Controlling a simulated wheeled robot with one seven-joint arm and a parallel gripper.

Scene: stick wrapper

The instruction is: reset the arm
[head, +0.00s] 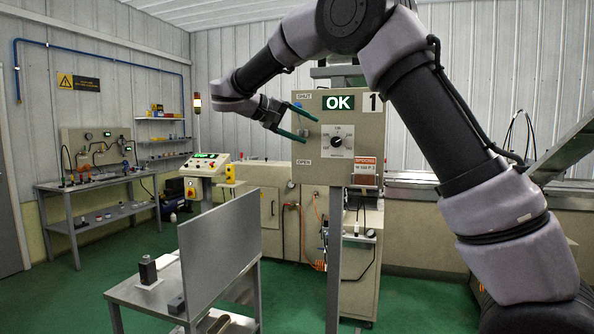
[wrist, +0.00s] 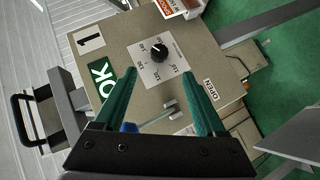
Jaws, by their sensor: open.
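My arm reaches from the right across the top of the head view. The box has a black dial (wrist: 159,53), a green OK sign (head: 339,102) and SHUT and OPEN labels. A small metal piece (wrist: 172,107) and a blue knob (wrist: 128,127) show between the fingers. Contact cannot be told.
A grey table with an upright panel (head: 220,245) stands in front, low and left of the box. A console with a red button (head: 191,193) is behind it. A workbench (head: 95,180) stands far left. Green floor is open between the workbench and the table.

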